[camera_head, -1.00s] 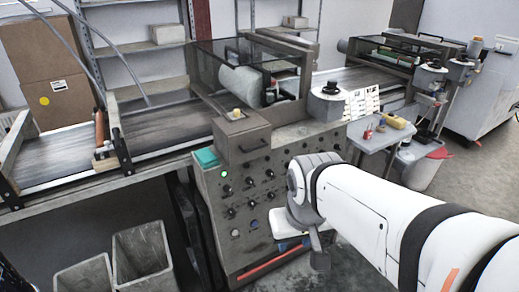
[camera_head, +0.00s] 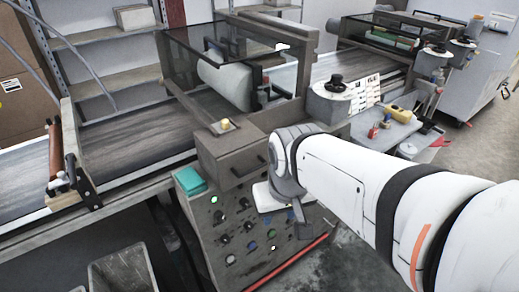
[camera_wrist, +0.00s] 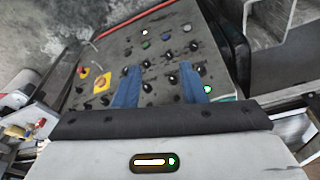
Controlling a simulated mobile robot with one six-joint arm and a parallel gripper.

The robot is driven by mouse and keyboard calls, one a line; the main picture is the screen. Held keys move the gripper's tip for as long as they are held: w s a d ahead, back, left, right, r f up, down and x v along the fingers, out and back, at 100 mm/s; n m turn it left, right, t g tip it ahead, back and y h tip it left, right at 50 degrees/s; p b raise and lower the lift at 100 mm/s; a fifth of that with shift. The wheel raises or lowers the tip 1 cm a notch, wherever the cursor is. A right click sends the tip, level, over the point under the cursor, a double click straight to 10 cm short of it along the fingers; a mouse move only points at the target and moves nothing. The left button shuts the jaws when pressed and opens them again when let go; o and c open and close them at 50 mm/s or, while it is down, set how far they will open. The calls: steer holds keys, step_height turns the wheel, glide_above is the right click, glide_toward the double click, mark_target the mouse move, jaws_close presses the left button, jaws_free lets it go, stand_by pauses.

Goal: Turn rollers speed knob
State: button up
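The grey control panel (camera_head: 228,235) slopes below a box with a handle, and carries several black knobs (camera_head: 224,239), coloured buttons and a lit green button (camera_head: 214,199). In the wrist view the panel (camera_wrist: 120,55) appears inverted, with knobs (camera_wrist: 172,79) beyond the fingers and the lit green button (camera_wrist: 208,89) by the right finger. Labels are too small to read, so I cannot tell which knob sets rollers speed. My gripper (camera_wrist: 160,86) has its two blue fingers wide apart, with nothing between them. In the head view my arm's end hides the panel's right part.
A teal object (camera_head: 190,181) lies at the panel's upper left corner. A side table with a yellow item (camera_head: 399,114) stands right of the machine. A grey bin (camera_head: 122,271) stands on the floor at lower left.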

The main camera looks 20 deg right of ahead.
steer(key=shift+o, duration=1.2)
steer(key=w+d+f+n+t+h+b, duration=0.2)
steer(key=w+d+f+n+b, duration=0.2)
steer(key=w+d+f+b, duration=0.3)
steer(key=shift+w+d, duration=0.4)
steer(key=shift+d, duration=0.2)
steer(key=w+d+f+n+t+h+b, duration=0.2)
steer(key=w+d+f+n+t+b, duration=0.3)
steer(key=w+d+f+n+b, duration=0.35)
steer(key=w+d+f+n+t+y+b, duration=0.1)
steer(key=w+f+n+t+y+b, duration=0.1)
steer(key=f+n+y+b, duration=0.5)
steer(key=w+d+f+n+t+y+b, duration=0.1)
steer(key=d+f+n+t+y+b, duration=0.1)
steer(key=f+n+b, duration=0.65)
steer(key=w+a+f+n, duration=0.2)
steer(key=w+f+n, duration=0.1)
steer(key=w, duration=0.3)
steer(key=shift+w+a+n+p, duration=0.2)
steer(key=shift+a+n+p, duration=0.1)
steer(key=shift+a+p, duration=0.1)
steer(key=shift+f, duration=0.1)
steer(key=shift+c, duration=0.2)
steer(key=c, duration=0.9)
steer(key=shift+a, duration=0.15)
steer(key=shift+c, duration=0.2)
